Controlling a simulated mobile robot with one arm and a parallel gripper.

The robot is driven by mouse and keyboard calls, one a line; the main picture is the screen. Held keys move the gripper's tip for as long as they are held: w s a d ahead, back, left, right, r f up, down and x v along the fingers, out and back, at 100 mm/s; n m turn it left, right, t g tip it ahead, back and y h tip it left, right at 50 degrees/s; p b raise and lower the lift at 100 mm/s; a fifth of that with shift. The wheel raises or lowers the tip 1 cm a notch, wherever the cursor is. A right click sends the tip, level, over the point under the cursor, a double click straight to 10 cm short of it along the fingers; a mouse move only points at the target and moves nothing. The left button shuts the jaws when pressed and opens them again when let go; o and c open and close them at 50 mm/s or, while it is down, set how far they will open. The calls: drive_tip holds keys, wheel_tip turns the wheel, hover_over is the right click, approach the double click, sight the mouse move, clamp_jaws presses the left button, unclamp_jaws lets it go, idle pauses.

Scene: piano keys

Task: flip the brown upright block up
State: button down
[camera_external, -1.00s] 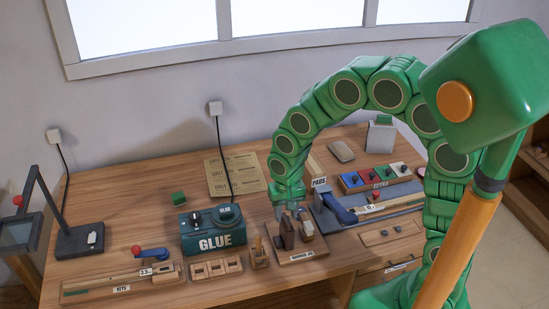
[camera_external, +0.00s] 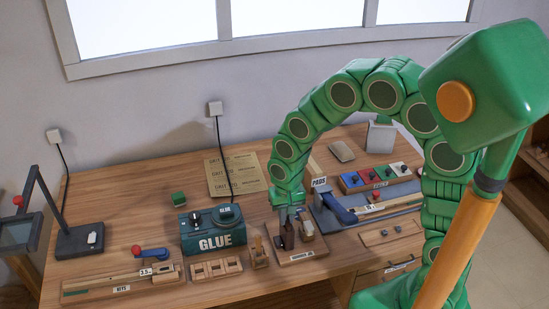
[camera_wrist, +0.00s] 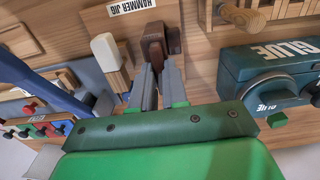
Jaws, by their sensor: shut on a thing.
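The brown upright block (camera_external: 289,237) stands on the wooden hammer jig board (camera_external: 314,248). In the wrist view the brown block (camera_wrist: 154,40) is at the top centre, between and just beyond my fingertips. My gripper (camera_external: 288,224) comes down on it from above. In the wrist view my gripper (camera_wrist: 156,70) has its two grey fingers closed on the near end of the block. The fingers hide part of the block. I cannot tell whether it has tilted.
A pale-topped block (camera_wrist: 106,50) stands beside it on the jig. The green glue box (camera_external: 213,233) is to the left, with a small wooden holder (camera_external: 259,254) between. The blue lever (camera_external: 338,210) and pads are close on the right.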

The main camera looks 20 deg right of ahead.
drive_tip(key=shift+d, duration=1.95)
drive_tip(key=c, duration=1.1)
unclamp_jaws()
drive_tip(key=shift+c, duration=0.2)
drive_tip(key=shift+r, duration=0.15)
wheel_tip(320, 180, up, 8)
drive_tip(key=shift+f, duration=0.2)
drive_tip(key=shift+d, duration=0.1)
